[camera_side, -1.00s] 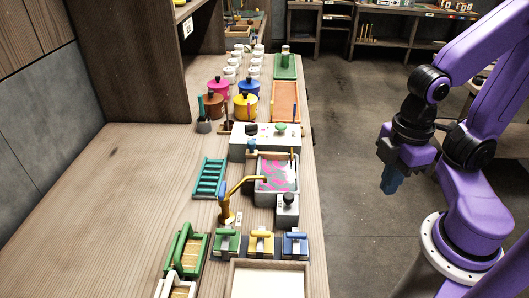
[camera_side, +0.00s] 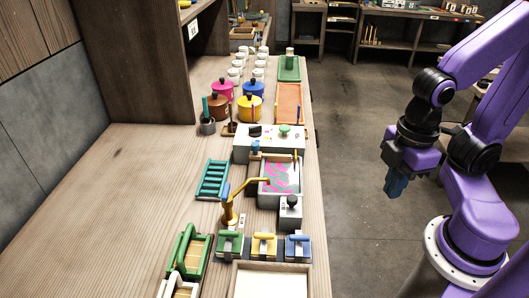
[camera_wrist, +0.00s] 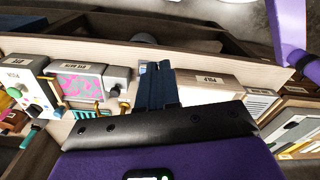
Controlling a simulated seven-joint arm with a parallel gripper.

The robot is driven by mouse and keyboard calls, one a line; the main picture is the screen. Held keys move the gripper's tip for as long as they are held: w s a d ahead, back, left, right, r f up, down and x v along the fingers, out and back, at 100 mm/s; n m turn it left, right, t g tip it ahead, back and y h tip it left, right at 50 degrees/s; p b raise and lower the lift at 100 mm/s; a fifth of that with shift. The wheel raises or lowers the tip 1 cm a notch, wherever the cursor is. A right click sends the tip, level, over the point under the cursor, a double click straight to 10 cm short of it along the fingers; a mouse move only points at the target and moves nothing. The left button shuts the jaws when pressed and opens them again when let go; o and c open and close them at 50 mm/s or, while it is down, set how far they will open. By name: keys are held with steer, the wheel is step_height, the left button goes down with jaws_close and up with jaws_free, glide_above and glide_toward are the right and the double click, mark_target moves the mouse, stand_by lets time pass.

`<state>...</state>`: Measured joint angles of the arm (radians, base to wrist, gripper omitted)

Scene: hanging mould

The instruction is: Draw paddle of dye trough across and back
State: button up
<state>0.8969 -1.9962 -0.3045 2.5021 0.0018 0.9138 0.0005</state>
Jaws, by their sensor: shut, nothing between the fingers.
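The dye trough (camera_side: 264,195) is a grey-rimmed box with pink and grey swirled dye (camera_side: 278,178), on the bench right of the brass tap. A thin upright piece (camera_side: 295,170) stands at its right rim; I cannot tell whether it is the paddle. The trough also shows at left in the wrist view (camera_wrist: 80,70). My gripper (camera_side: 396,187) is shut and empty, off the bench's right edge above the floor, well apart from the trough. Its dark blue fingers (camera_wrist: 157,85) are together in the wrist view.
A grey box with a black knob (camera_side: 291,212) adjoins the trough in front. The brass tap (camera_side: 232,200) reaches over its left side. A white control box (camera_side: 268,146) stands behind. Three coloured-handled blocks (camera_side: 264,246) and a pale tray (camera_side: 270,282) sit nearer.

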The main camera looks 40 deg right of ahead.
steer(key=o, duration=0.5)
steer(key=shift+w+a, duration=0.1)
steer(key=shift+w, duration=0.05)
steer(key=o, duration=0.4)
steer(key=w+a+r+m, duration=0.1)
steer(key=w, duration=0.2)
steer(key=w+a+r+m, duration=0.1)
steer(key=w+a, duration=0.3)
steer(key=w, duration=0.1)
steer(key=shift+w+r+m, duration=0.3)
steer(key=shift+r+m, duration=0.1)
steer(key=shift+c, duration=0.2)
steer(key=m, duration=1)
glide_above(255, 143)
step_height(255, 143, down, 17)
steer(key=shift+s+f, duration=0.1)
steer(key=shift+f, duration=0.05)
steer(key=shift+a, duration=0.1)
jaws_close()
steer(key=shift+s, duration=0.1)
